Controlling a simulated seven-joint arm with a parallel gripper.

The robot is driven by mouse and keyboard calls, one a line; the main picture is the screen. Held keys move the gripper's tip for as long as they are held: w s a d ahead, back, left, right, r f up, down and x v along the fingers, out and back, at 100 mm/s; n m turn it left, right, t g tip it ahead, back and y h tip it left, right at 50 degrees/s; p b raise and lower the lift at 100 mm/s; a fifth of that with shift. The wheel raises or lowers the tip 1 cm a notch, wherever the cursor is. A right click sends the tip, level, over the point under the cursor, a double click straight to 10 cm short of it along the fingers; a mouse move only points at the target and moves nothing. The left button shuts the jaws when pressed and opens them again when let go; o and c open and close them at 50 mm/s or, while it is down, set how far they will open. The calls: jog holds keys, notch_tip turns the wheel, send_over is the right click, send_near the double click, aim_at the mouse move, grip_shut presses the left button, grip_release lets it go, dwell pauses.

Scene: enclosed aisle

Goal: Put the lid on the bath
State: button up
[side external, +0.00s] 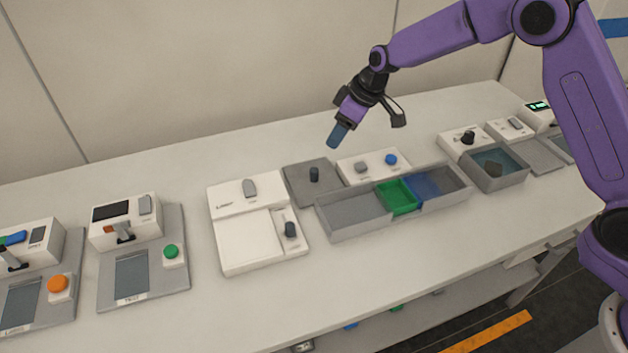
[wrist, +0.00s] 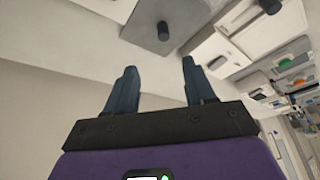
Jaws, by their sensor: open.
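The lid is a flat dark grey plate (side external: 298,184) with a black upright knob (side external: 314,174). It lies on the counter between a white device and a white switch box. The bath (side external: 511,179) is an open grey box at the right, with teal liquid and a dark block inside; no lid covers it. My gripper (side external: 337,137) is open and empty, in the air above and behind the lid. In the wrist view my two fingers (wrist: 160,80) are spread apart, and the lid (wrist: 182,13) with its knob (wrist: 163,31) shows beyond them, not touched.
A grey tray (side external: 349,211) with green (side external: 398,196) and blue (side external: 424,184) compartments stands between lid and bath. A white device (side external: 247,240) is left of the lid. A white box (side external: 462,139) with a black knob stands behind the bath. The counter's front strip is clear.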

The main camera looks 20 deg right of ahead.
send_over(314, 170)
jog(key=s+d, duration=0.2)
jog(key=d, duration=0.1)
jog(key=f, duration=0.7)
jog(key=shift+w+a+f, duration=0.2)
jog(key=shift+f, duration=0.2)
jog(key=shift+a+x, duration=0.15)
jog(key=shift+x, duration=1.2)
jog(key=shift+a+x, duration=0.15)
jog(key=shift+x, duration=1.2)
jog(key=shift+s+r, duration=0.1)
grip_shut()
